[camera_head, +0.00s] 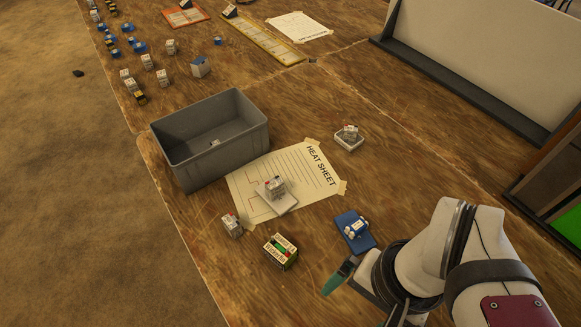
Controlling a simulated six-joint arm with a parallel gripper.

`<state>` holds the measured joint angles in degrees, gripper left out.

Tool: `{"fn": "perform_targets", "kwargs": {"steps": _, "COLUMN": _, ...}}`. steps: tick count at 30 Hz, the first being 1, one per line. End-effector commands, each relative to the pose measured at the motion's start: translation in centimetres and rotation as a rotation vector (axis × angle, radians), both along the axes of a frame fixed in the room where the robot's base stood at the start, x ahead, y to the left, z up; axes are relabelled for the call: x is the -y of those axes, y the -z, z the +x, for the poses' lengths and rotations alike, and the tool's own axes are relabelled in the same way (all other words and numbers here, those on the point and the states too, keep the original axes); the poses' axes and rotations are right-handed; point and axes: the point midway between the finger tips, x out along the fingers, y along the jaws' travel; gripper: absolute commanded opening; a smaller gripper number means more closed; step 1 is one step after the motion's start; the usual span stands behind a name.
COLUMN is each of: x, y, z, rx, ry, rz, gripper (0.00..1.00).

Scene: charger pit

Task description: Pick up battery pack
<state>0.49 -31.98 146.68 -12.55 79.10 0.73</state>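Several small block-shaped items could be the battery pack, and I cannot tell which one is meant. A white block with red marks (232,225) stands on the wooden table left of the paper. A similar white block (275,187) sits on a pale plate on the heat sheet (300,160). A green, red and cream labelled box (281,252) stands in front. A blue pad (352,243) bears a small white-and-blue item. My gripper (336,280) is at lower right, its green tip near the box and the pad, apart from both. Its far finger is not clear.
A grey bin (178,168) stands behind the sheet, with a small item inside. A small white tray (351,143) holds another block. Tall panels (485,55) stand at right. Several small blocks and parts sit at the far left. Bare table lies between these.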

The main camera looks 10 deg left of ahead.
Motion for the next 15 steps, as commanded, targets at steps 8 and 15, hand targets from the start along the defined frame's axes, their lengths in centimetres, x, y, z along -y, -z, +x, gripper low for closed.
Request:
{"fn": "perform_targets", "kwargs": {"steps": 8, "x": -1.2, "y": 1.9, "z": 2.1, "rx": -0.208, "ry": -0.717, "rz": -0.244, "gripper": 1.0}}
{"fn": "perform_targets", "kwargs": {"steps": 15, "x": -12.3, "y": 8.6, "z": 6.3, "rx": -0.493, "ry": -2.046, "rz": -0.858, "gripper": 1.0}}
